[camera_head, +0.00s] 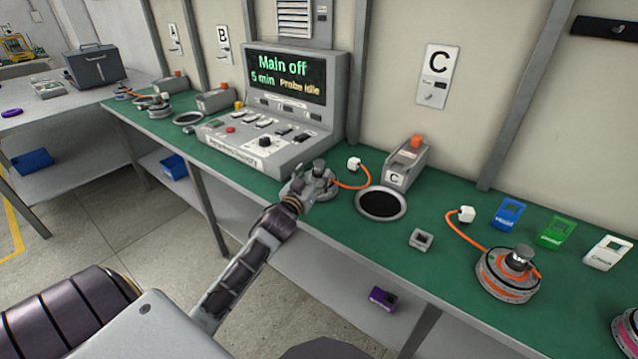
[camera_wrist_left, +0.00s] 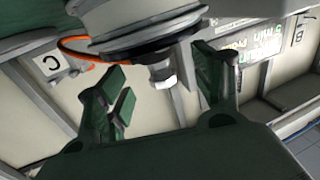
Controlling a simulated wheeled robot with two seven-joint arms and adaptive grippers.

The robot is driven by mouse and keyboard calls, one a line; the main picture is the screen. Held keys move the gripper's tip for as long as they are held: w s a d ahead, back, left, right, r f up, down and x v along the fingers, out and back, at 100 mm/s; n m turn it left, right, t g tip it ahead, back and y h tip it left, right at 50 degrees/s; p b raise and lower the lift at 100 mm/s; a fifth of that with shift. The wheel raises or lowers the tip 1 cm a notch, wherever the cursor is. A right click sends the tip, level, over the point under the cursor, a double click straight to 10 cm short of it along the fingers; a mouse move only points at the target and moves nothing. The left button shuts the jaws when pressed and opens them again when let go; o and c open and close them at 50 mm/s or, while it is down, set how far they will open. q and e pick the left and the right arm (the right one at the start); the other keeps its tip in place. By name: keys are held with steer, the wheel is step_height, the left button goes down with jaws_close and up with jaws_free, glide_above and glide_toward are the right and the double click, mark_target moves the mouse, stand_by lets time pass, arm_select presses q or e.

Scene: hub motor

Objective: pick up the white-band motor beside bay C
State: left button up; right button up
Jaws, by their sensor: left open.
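The motor beside bay C (camera_head: 323,190) stands on the green bench, left of the black round opening of bay C (camera_head: 381,204). Its orange cable runs right to a white plug (camera_head: 354,163). My left gripper (camera_head: 312,177) is at this motor and hides much of it; its band colour is not clear. In the left wrist view the picture is turned over: the grey motor body (camera_wrist_left: 150,22) is at the top, and its shaft lies between the spread green fingers of the left gripper (camera_wrist_left: 158,75). My right gripper is not in view.
The control console (camera_head: 262,140) stands close left of the gripper. The bay C box (camera_head: 405,163) stands behind the opening. A small grey block (camera_head: 421,239), an orange-band motor (camera_head: 507,275) and blue (camera_head: 509,214), green (camera_head: 556,232) and white (camera_head: 607,252) holders are to the right.

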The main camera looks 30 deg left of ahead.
mark_target(318, 169)
arm_select(q)
steer(key=shift+w+a+r, duration=0.1)
steer(key=shift+w, duration=0.65)
steer(key=shift+w+a+r, duration=0.1)
steer(key=shift+w, duration=0.95)
steer(key=shift+w+a, duration=0.15)
steer(key=shift+w, duration=0.4)
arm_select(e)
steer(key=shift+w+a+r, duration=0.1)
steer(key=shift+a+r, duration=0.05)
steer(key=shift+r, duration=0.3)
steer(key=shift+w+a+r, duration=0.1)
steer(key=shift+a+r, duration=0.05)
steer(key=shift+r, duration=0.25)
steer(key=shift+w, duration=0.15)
arm_select(q)
jaws_close()
steer(key=shift+w+r, duration=0.1)
steer(key=shift+r, duration=0.05)
